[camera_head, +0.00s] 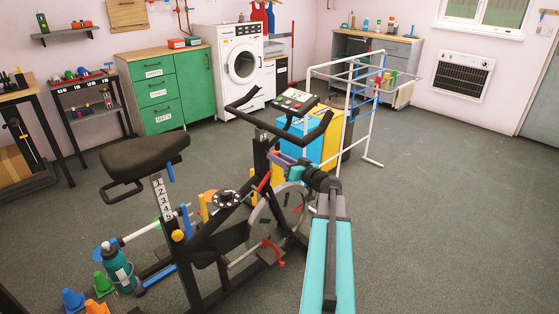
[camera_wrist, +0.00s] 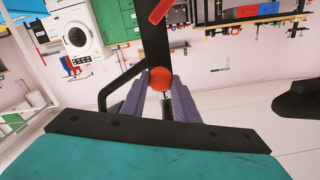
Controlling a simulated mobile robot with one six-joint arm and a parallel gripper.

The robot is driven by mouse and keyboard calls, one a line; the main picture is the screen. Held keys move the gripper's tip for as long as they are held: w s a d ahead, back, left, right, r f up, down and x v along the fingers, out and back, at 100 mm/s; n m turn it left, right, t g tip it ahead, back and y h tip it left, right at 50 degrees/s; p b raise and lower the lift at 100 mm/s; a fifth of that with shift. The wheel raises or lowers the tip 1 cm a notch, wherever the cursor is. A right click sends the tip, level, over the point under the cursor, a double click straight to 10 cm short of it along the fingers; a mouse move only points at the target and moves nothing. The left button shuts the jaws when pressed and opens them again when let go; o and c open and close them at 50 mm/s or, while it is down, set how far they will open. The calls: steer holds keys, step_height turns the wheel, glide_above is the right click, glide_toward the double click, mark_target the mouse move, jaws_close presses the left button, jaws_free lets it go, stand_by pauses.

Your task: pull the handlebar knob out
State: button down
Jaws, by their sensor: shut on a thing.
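The handlebar knob (camera_wrist: 161,77) is a round orange-red ball on the dark post of the exercise bike, seen in the wrist view between the tips of my two purple fingers. My gripper (camera_wrist: 161,88) is shut on it. In the head view my gripper (camera_head: 279,159) reaches the front post just below the black handlebar (camera_head: 300,134). The knob itself is hidden or too small to tell apart there.
The bike's black saddle (camera_head: 145,155) stands to the left. A white drying rack (camera_head: 345,92) stands close behind the handlebar. Blue and yellow bins (camera_head: 299,134) are just behind the bike. The floor (camera_head: 440,220) at the right is clear.

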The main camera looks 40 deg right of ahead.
steer(key=shift+s+d+f, duration=0.1)
steer(key=shift+s, duration=0.1)
steer(key=c, duration=1.6)
jaws_free()
steer(key=shift+o, duration=1.2)
steer(key=shift+s, duration=0.15)
steer(key=s+b, duration=0.1)
steer(key=s, duration=1.2)
steer(key=shift+s, duration=0.25)
